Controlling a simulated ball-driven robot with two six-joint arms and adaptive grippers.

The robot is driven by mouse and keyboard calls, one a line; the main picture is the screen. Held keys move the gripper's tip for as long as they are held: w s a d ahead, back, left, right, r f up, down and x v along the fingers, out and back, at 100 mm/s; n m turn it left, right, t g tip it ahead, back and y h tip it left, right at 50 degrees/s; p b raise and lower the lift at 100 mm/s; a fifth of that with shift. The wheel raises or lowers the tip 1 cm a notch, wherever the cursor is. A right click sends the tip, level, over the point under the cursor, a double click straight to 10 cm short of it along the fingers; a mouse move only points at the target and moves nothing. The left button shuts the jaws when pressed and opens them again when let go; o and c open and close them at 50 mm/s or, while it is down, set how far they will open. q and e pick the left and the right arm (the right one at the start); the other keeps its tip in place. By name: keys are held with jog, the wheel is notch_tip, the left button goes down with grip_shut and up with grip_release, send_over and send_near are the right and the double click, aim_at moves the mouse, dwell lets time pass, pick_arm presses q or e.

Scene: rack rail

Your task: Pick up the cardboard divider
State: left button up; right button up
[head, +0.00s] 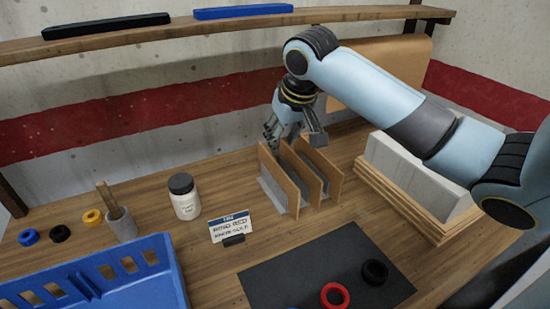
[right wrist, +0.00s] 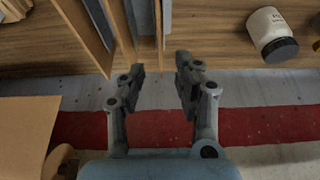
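An upright rack of thin tan panels (head: 279,183) stands at the middle back of the table, with grey sheets between the panels. A larger plain tan sheet (head: 405,65) stands against the wall, partly hidden by my right arm. I cannot tell for certain which is the cardboard divider. My right gripper (head: 293,142) is above the rear of the rack, pointing down. In the right wrist view, the right gripper (right wrist: 160,78) has its fingers apart with nothing between the tips; the rack panels (right wrist: 88,32) lie just beyond them. My left gripper is out of view.
A white jar (head: 184,199) and a small label sign (head: 232,228) stand left of the rack. A blue crate (head: 158,265) is front left. Pale blocks on a wooden pallet (head: 432,228) stand at right. A dark mat (head: 290,281) with two rings lies in front. A shelf (head: 170,33) runs above.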

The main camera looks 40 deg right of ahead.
aim_at(276, 163)
jog(key=x, duration=0.4)
jog(key=shift+a, duration=0.1)
jog(key=shift+w+f, duration=0.1)
jog(key=shift+f, duration=0.25)
jog(key=x, duration=0.5)
jog(key=shift+f, duration=0.3)
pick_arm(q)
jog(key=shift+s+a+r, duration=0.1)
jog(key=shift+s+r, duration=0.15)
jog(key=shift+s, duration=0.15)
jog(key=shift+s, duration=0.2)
pick_arm(e)
grip_shut()
